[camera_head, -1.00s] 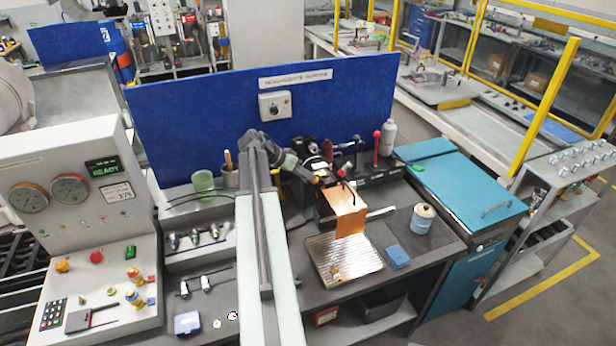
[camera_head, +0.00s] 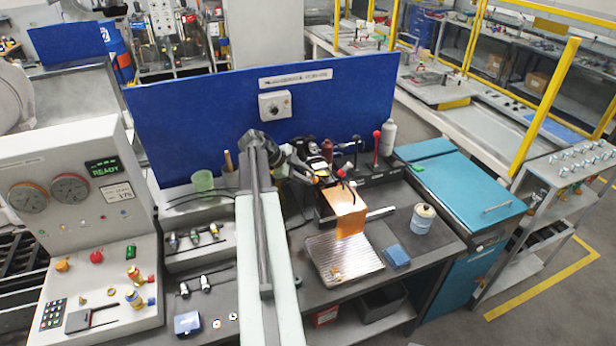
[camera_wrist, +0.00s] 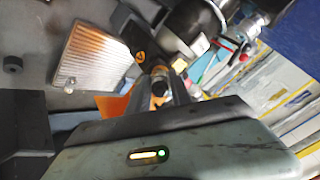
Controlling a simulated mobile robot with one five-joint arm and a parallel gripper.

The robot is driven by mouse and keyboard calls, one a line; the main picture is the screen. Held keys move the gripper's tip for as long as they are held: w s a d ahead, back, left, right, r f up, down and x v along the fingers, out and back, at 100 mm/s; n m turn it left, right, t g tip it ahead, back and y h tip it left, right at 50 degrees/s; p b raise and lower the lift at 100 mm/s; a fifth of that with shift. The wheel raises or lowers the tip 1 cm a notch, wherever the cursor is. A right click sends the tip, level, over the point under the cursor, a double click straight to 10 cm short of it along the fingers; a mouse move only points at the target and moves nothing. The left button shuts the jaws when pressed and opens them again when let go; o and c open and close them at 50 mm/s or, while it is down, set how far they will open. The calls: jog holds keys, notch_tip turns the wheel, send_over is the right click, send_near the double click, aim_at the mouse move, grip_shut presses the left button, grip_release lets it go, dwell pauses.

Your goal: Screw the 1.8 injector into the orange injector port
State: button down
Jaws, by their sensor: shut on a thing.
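My gripper (camera_wrist: 162,92) shows at the bottom middle of the wrist view, its dark fingers shut on a small dark piece with brass-orange parts, the injector (camera_wrist: 160,86). In the head view my gripper (camera_head: 328,181) is above the bench, just behind and over a copper-orange sheet (camera_head: 345,212). The injector is too small there to read any marking. An orange mark (camera_wrist: 141,56) on a dark block lies just beyond the fingertips in the wrist view. I cannot tell whether it is the orange port, or whether the injector touches anything.
Several injectors stand in a rack (camera_head: 197,256) on the left. A blue panel (camera_head: 200,120) closes the back.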

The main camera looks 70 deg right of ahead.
jog(key=m, duration=0.6)
jog(key=shift+m, duration=0.3)
jog(key=m, duration=0.4)
jog(key=c, duration=1.1)
grip_release()
jog(key=shift+s, duration=0.1)
jog(key=shift+c, duration=0.9)
jog(key=shift+r, duration=0.1)
